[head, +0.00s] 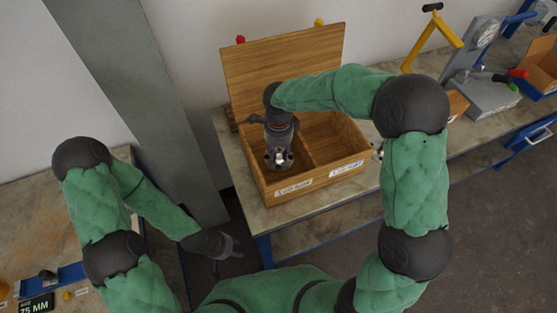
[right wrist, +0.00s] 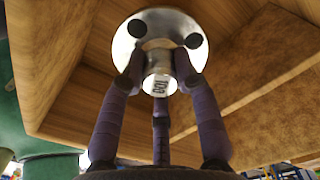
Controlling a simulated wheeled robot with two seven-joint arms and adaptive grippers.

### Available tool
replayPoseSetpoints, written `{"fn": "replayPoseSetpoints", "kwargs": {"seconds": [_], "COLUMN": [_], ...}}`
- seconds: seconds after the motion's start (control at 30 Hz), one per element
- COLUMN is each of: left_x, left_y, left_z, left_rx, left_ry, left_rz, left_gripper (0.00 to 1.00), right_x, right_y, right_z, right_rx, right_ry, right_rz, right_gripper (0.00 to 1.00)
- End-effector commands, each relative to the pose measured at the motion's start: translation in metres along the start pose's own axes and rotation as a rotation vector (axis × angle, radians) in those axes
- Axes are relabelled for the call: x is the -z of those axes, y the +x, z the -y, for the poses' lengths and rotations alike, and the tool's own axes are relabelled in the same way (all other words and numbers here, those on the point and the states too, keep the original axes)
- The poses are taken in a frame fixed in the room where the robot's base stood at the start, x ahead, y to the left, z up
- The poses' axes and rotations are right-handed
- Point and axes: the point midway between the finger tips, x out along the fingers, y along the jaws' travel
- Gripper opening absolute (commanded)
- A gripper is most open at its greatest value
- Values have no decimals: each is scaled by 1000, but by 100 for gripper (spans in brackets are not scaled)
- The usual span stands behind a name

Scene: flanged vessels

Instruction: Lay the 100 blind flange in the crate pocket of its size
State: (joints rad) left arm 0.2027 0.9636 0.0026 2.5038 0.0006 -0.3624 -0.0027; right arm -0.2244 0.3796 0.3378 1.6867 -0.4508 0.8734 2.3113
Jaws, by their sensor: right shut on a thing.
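The 100 blind flange (right wrist: 140,28) is a shiny metal disc with dark bolt holes and a central knob with a tag reading 100. My right gripper (right wrist: 158,68) has its fingers shut around that knob. In the head view my right gripper (head: 279,158) points down into the left pocket of the wooden crate (head: 320,182), and the flange (head: 279,160) is mostly hidden beneath it. I cannot tell whether the flange touches the pocket floor. My left gripper (head: 226,246) hangs low at the left, away from the crate; its finger opening is unclear.
The crate has a raised lid (head: 285,65) at the back, a divider and an empty-looking right pocket (head: 335,135). Its front labels (head: 294,188) are too small to read surely. A grey column (head: 130,90) stands left. A grey device (head: 480,90) stands right of the crate.

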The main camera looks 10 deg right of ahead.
Motion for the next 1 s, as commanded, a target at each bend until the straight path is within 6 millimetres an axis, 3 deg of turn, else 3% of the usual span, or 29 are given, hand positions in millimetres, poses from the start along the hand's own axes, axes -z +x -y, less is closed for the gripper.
{"fn": "replayPoseSetpoints", "kwargs": {"seconds": [0.17, 0.47, 0.9, 0.93, 1.0], "left_x": [0, 1, 1, 1, 1], "left_y": [2, 10, 14, 13, 12], "left_z": [1, 4, 5, 4, 4], "left_rx": [0, 0, 0, 0, 0], "left_ry": [0, 0, 0, 0, 0], "left_rz": [-1, -1, -1, -1, -1], "left_gripper": [40, 40, 40, 40, 40], "right_x": [0, 0, 0, 0, 0], "right_y": [10, 49, 53, 54, 54], "right_z": [2, 2, 2, 1, 1], "right_rx": [4, 4, 6, 3, 2], "right_ry": [2, 1, 2, 1, 1], "right_rz": [1, 1, 2, 1, 1], "right_gripper": [0, 0, 0, 40, 55]}}
